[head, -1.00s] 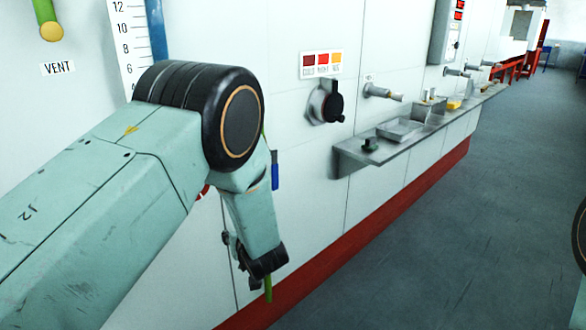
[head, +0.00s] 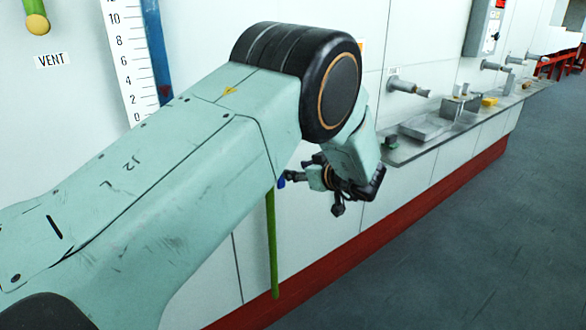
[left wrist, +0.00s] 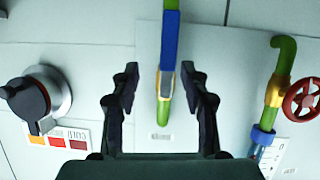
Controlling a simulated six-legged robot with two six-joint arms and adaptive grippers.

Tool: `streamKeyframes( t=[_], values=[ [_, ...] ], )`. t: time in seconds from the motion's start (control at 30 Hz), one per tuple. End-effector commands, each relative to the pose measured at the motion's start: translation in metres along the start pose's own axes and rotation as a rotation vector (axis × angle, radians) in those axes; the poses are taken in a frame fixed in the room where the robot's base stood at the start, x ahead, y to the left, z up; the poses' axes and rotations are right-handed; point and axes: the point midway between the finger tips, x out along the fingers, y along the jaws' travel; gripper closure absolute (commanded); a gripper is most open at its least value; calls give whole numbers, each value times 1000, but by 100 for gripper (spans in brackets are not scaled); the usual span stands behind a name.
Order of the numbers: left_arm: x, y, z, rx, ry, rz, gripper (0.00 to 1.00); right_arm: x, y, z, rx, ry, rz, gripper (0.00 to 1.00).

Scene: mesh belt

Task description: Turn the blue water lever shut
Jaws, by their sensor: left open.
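The blue lever (left wrist: 169,42) lies lengthwise along a green pipe (left wrist: 164,110) in the middle of the left wrist view, beside a grey and yellow fitting. In the head view only a small blue bit (head: 281,182) shows beside my gripper, above the green pipe (head: 272,245); my arm hides the rest. My left gripper (head: 312,190) is open near the wall. In the left wrist view its fingers (left wrist: 160,72) stand on either side of the lever and fitting, with gaps; whether they reach its depth I cannot tell. My right gripper is out of view.
A black knob (left wrist: 28,98) is at left and a red handwheel (left wrist: 302,100) at right on the wall in the left wrist view. A metal shelf (head: 410,153) juts from the wall at right in the head view. The floor (head: 480,240) is clear.

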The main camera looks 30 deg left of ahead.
Motion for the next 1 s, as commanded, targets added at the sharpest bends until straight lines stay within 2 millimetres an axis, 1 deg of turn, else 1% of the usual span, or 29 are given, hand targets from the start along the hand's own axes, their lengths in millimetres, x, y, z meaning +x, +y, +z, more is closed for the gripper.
streamKeyframes(
  t=[0.2,0.33,0.43,0.8,0.9,1.0],
  values=[
    [0,-13,0,32,-15,-57,55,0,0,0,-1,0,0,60],
    [0,-14,-1,61,-13,-60,55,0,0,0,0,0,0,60],
    [6,-15,0,68,-14,-61,55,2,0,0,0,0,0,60],
    [60,-15,2,67,-14,-58,55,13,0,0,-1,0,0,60],
    [70,-14,2,68,-14,-57,55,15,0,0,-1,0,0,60],
    [75,-14,2,68,-13,-56,55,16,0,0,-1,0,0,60]
  ],
)
